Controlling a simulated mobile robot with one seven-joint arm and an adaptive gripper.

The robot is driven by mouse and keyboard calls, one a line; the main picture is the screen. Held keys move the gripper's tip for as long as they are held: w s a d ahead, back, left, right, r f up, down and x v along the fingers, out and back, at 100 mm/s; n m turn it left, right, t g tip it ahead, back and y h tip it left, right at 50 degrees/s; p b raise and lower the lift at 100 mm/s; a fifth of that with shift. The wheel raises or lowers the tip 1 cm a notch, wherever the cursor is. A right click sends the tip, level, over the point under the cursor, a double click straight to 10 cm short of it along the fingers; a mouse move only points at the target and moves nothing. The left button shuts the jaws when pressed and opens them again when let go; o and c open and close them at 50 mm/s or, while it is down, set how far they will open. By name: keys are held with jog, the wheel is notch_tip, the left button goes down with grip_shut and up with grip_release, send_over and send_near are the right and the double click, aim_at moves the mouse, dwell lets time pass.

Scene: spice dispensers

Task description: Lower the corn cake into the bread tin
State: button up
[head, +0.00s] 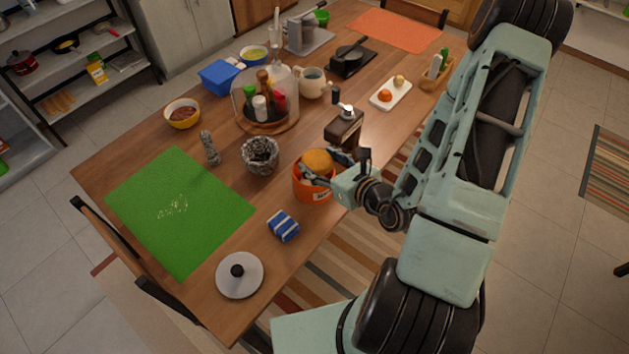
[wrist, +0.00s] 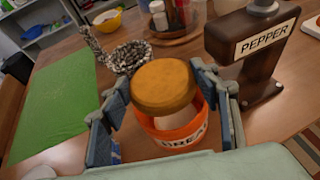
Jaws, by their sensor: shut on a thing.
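The corn cake (wrist: 163,85) is a round golden-brown disc held between the fingers of my gripper (wrist: 168,95). It also shows in the head view (head: 317,160). The bread tin (wrist: 178,135) is an orange round tin lettered "BREA…", the rest hidden. In the head view the tin (head: 313,188) stands near the table's right edge. The cake is over the tin's mouth, tilted a little, and covers much of the opening. I cannot tell whether its lower edge is inside the rim. My gripper reaches in from the right in the head view.
A brown pepper mill (wrist: 255,45) stands close to the right finger. A grey woven bowl (head: 260,156) and a grey stone-like mill (head: 210,148) are left of the tin. A blue striped packet (head: 284,226) lies in front. The green mat (head: 180,210) is mostly clear.

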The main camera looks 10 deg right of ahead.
jog(key=shift+w, duration=0.1)
jog(key=shift+w+a, duration=0.3)
jog(key=shift+w, duration=0.35)
dwell(0.4)
